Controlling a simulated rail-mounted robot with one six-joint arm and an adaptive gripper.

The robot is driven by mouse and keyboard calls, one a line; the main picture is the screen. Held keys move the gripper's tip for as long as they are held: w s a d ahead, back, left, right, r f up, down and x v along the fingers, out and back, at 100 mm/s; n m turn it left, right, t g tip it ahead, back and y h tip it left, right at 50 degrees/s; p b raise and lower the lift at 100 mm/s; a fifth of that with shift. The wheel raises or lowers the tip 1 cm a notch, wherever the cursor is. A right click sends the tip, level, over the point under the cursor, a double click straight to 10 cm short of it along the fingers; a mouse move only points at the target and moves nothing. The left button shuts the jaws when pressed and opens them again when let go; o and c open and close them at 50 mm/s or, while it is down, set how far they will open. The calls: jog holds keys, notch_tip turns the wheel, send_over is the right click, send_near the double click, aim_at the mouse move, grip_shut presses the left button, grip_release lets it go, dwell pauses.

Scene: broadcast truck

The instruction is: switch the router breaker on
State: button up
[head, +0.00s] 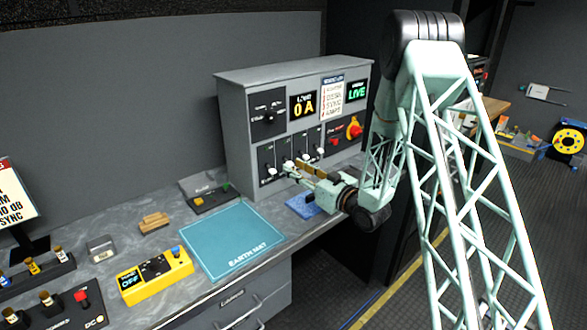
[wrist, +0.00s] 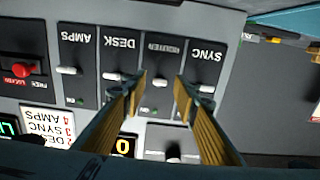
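The grey power cabinet (head: 235,120) stands at the back of the bench, with a row of black breakers low on its front. The wrist view shows the row upside down, labelled AMPS, DESK, ROUTER and SYNC. The router breaker (wrist: 163,63) has a white lever (wrist: 160,82), level with its neighbours' levers at the label end. A small green mark shows on its plate. My gripper (wrist: 160,88) is open, its two fingers either side of the router breaker's lever, with nothing held. In the head view my gripper (head: 288,167) is at the breaker row; contact cannot be told.
The DESK breaker (wrist: 115,58) and SYNC breaker (wrist: 204,65) lie close beside my fingers. A red knob (wrist: 22,71) and displays sit on the same front. An earth mat (head: 230,240) and yellow meter (head: 155,278) lie on the bench.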

jog(key=shift+w+a, duration=0.35)
jog(key=shift+w, duration=0.15)
jog(key=shift+c, duration=0.6)
jog(key=c, duration=0.7)
jog(key=shift+c, duration=0.2)
